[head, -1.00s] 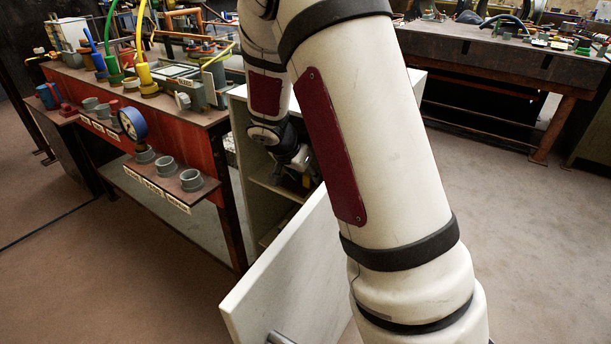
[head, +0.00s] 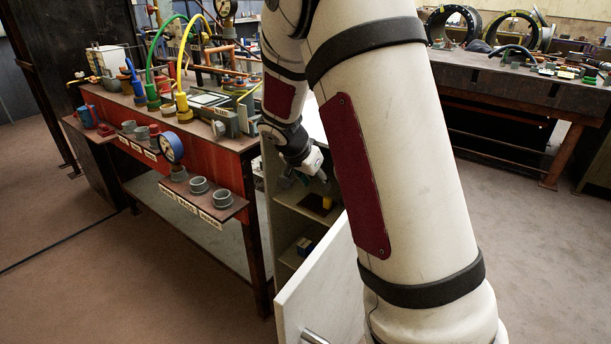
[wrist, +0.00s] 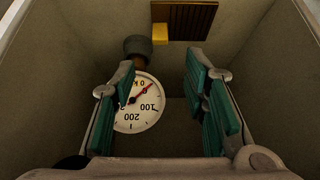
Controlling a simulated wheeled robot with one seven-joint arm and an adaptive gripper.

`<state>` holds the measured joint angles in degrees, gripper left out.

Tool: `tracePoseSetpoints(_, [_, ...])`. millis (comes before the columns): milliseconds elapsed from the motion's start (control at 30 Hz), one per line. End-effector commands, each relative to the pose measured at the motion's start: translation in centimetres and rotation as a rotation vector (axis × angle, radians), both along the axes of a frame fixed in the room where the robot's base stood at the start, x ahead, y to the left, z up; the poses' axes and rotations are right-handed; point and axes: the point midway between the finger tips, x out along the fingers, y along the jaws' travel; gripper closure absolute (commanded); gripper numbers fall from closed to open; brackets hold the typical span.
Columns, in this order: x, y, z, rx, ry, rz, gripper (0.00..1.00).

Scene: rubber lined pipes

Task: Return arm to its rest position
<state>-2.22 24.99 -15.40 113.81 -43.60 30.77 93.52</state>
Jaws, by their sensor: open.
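My gripper (wrist: 160,62) is open, with its teal pads apart and nothing held between them. In the wrist view a round white-faced gauge (wrist: 140,104) with a red needle and a dark fitting lies beyond the fingers, partly covered by the left one. The gauge is inside the pale cabinet (head: 303,222). In the head view my arm reaches over the open cabinet, and my gripper is small and partly hidden at its upper part.
A yellow block (wrist: 160,34) and a dark slatted panel (wrist: 185,20) are in the cabinet. The open cabinet door (head: 325,285) stands near my arm. A red workbench (head: 215,155) with hoses and a blue gauge (head: 171,147) is at left. Floor at right is clear.

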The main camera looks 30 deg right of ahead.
Motion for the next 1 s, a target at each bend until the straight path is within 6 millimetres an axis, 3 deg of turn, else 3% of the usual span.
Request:
tracePoseSetpoints(267, [-0.2, 0.1, 0.3, 0.002, 0.001, 0.004, 0.6])
tracePoseSetpoints(367, [-0.9, 0.6, 1.7, 0.009, 0.007, 0.022, 0.6])
tracePoseSetpoints(467, [-2.7, 1.6, 4.4, 0.025, 0.022, 0.064, 0.6])
tracePoseSetpoints(700, [-10.2, 5.8, 13.2, 0.085, 0.089, 0.273, 0.6])
tracePoseSetpoints(1000, [-21.1, 11.7, 21.2, 0.139, 0.152, 0.616, 0.6])
